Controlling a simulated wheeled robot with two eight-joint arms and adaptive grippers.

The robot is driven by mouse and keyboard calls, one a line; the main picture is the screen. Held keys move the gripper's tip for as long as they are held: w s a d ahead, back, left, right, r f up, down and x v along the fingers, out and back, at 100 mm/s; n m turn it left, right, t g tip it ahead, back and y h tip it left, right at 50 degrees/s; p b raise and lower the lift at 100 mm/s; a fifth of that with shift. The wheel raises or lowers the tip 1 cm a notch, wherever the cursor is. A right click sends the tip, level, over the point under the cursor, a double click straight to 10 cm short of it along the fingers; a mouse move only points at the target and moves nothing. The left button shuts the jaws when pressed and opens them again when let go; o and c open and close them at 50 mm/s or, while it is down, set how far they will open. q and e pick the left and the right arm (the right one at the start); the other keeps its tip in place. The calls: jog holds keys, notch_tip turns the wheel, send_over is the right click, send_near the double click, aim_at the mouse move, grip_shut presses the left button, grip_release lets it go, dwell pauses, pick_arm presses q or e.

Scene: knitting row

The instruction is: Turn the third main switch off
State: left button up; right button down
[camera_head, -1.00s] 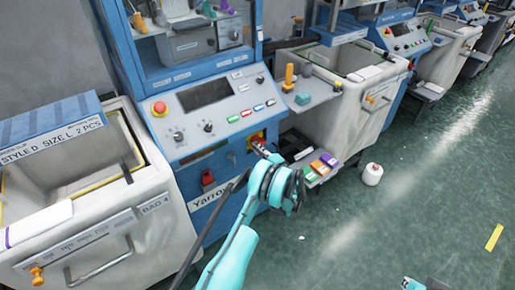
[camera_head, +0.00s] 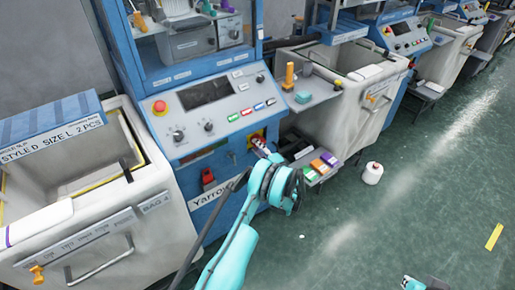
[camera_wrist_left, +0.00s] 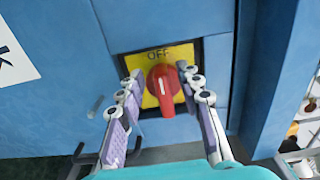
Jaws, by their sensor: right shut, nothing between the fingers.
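The main switch is a red rotary knob (camera_wrist_left: 163,86) on a yellow plate (camera_wrist_left: 151,100) marked OFF at its top edge. In the left wrist view the knob's white line stands upright, towards OFF. My left gripper (camera_wrist_left: 163,78) is open, one finger on each side of the knob; I cannot tell whether they touch it. In the head view the left gripper (camera_head: 261,150) is at the front of the blue machine (camera_head: 228,160), partly covering the yellow plate (camera_head: 258,137). My right gripper (camera_head: 411,284) shows at the bottom edge, shut and empty, away from the machines.
A second red switch (camera_head: 208,177) sits left of the yellow plate, below the control panel (camera_head: 222,105). A red emergency button (camera_head: 160,107) is on the panel. Grey-white bins (camera_head: 150,215) flank the machine.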

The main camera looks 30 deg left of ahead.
pick_arm(q)
jog(key=v, duration=1.2)
jog(key=s+d+r+n+h, duration=0.15)
jog(key=s+r+h, duration=0.25)
jog(key=r, duration=0.4)
jog(key=s+d+r+h, duration=0.2)
jog(key=s+r+h, duration=0.15)
jog(key=r, duration=0.45)
jog(key=s+d+r+n+h, duration=0.1)
jog(key=s+d+h, duration=0.3)
jog(key=s, duration=0.8)
jog(key=s+d+r+n+h, duration=0.1)
jog(key=s+d+n+h, duration=0.1)
jog(key=s+d+h, duration=0.3)
jog(key=s+d, duration=0.4)
jog(key=s, duration=0.3)
jog(key=shift+r, duration=0.2)
jog(key=shift+d, duration=0.15)
